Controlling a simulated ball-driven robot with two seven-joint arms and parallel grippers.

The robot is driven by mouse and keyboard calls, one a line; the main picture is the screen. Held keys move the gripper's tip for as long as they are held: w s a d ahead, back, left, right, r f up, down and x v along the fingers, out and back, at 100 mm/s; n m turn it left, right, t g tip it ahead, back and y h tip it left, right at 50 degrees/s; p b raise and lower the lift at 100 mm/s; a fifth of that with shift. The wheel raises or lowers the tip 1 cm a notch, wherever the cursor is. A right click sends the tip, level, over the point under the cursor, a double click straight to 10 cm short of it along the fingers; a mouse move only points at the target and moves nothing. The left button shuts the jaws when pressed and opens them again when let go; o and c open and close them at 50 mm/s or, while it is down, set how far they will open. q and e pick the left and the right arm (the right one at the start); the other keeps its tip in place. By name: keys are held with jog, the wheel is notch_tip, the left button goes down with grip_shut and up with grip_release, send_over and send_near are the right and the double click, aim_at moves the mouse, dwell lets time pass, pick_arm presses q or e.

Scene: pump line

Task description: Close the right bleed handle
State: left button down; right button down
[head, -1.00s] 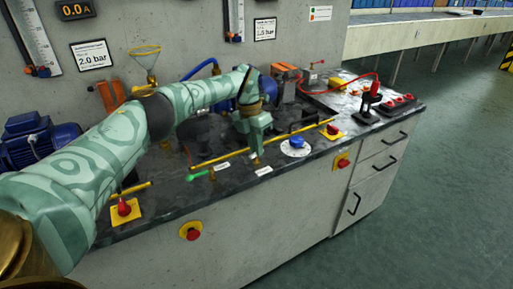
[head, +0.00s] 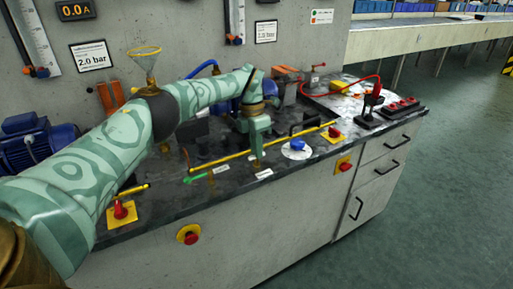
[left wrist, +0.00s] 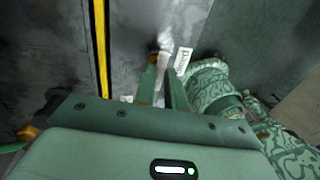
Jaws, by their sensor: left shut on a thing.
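My left gripper (head: 256,155) reaches down to the front of the bench top, just behind a small white label (head: 264,173). In the left wrist view its fingers (left wrist: 162,78) are close together, shut on a small pale piece between them. A brass fitting (left wrist: 154,56) shows at the fingertips. I take the piece to be the right bleed handle; it is mostly hidden, and its turn angle cannot be told. A green bleed handle (head: 195,179) sits farther left on the bench, apart from the gripper. My right gripper is not in view.
A yellow pipe (head: 292,138) runs along the bench close behind the gripper. A blue knob on a white dial (head: 297,147) stands to the right. Red knobs on yellow plates (head: 121,211) and a red button (head: 189,236) sit along the front. The floor at right is clear.

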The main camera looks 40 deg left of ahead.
pick_arm(q)
jog(key=c, duration=1.5)
grip_release()
